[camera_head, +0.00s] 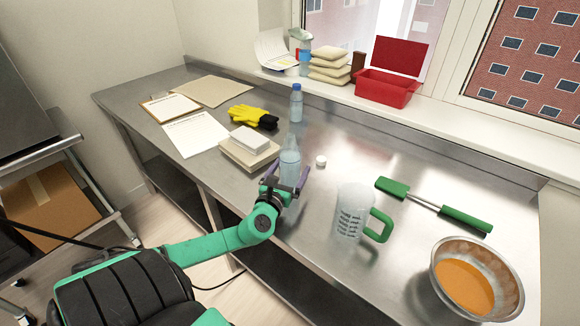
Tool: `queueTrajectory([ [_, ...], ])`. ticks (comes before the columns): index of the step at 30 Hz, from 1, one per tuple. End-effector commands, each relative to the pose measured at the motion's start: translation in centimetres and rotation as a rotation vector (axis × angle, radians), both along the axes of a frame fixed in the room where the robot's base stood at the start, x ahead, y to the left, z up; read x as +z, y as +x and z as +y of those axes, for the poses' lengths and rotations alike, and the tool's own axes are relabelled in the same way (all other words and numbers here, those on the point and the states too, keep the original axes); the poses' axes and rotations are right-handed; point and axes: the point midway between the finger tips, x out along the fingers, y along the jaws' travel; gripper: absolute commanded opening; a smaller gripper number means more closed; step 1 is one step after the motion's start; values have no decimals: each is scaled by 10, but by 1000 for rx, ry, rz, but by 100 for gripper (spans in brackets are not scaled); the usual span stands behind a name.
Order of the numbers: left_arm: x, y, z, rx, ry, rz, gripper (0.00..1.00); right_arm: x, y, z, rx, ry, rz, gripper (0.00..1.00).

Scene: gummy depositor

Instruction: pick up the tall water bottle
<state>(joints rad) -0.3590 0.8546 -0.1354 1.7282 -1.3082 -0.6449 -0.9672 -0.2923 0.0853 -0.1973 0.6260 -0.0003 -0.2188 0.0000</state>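A tall clear bottle (290,158) with a narrow neck stands upright near the front edge of the steel table, its lower part hidden behind my gripper. My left gripper (287,174) is low at this bottle, one finger on each side of it. The fingers look spread, and I cannot tell for sure whether they touch it. A second clear bottle with a blue cap (296,103) stands farther back. My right gripper is not in view.
A white box on a beige block (249,151) sits close left of the bottle. Yellow and black gloves (252,116) lie behind. A small white cap (321,160), a green-handled jug (350,213), a green-handled spatula (432,204) and a bowl (441,262) are to the right.

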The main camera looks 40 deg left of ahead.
Motion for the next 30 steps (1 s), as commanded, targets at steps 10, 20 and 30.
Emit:
queueTrajectory([
  [10, -1, 26, 9, 0, -1, 0, 100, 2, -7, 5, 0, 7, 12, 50],
  [20, 0, 26, 9, 1, -1, 0, 0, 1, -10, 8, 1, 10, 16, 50],
  [30, 8, 26, 9, 1, -1, -3, 0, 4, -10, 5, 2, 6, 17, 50],
])
